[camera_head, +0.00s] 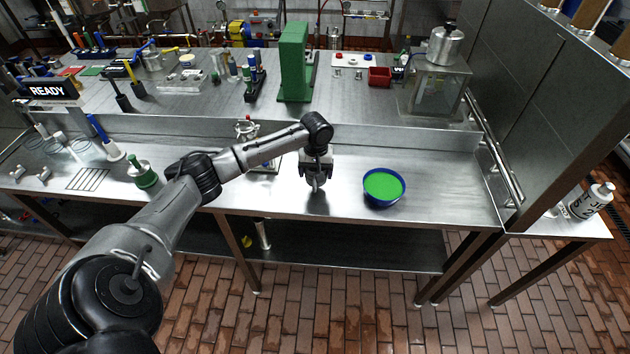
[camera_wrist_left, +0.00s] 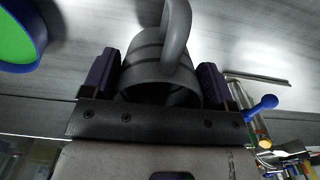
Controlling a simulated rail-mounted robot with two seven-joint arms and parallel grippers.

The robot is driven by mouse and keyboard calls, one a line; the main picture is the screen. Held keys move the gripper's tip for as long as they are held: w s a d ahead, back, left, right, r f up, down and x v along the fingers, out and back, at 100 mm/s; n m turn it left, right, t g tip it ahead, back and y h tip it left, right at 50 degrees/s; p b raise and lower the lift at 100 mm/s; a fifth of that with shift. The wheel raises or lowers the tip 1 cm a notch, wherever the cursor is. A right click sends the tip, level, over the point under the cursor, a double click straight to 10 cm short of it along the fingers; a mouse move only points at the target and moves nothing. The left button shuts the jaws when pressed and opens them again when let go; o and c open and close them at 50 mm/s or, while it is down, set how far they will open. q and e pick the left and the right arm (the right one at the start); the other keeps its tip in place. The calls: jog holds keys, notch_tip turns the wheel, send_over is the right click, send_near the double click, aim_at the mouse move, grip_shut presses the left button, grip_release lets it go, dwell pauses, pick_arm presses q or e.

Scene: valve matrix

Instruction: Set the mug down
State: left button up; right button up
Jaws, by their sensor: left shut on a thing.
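My left gripper (camera_head: 316,175) points down over the front part of the steel bench (camera_head: 440,190), left of the blue bowl. In the left wrist view its two dark purple fingers are shut on a grey mug (camera_wrist_left: 155,58), one on each side. The mug's handle (camera_wrist_left: 177,30) points away from the palm. In the head view the mug is mostly hidden by the gripper, and I cannot tell whether its base touches the bench. My right gripper is not in view.
A small valve fitting (camera_head: 247,130) is behind my arm. A green-based flask (camera_head: 142,174) stands left. The bench right of the bowl is clear.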

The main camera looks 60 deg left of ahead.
pick_arm(q)
jog(key=shift+s+a+f+b, duration=0.1)
jog(key=shift+f+b, duration=0.4)
jog(key=shift+f, duration=1.5)
jog(key=shift+f, duration=0.15)
jog(key=o, duration=0.8)
notch_tip(320, 180, up, 12)
jog(key=p, duration=0.2)
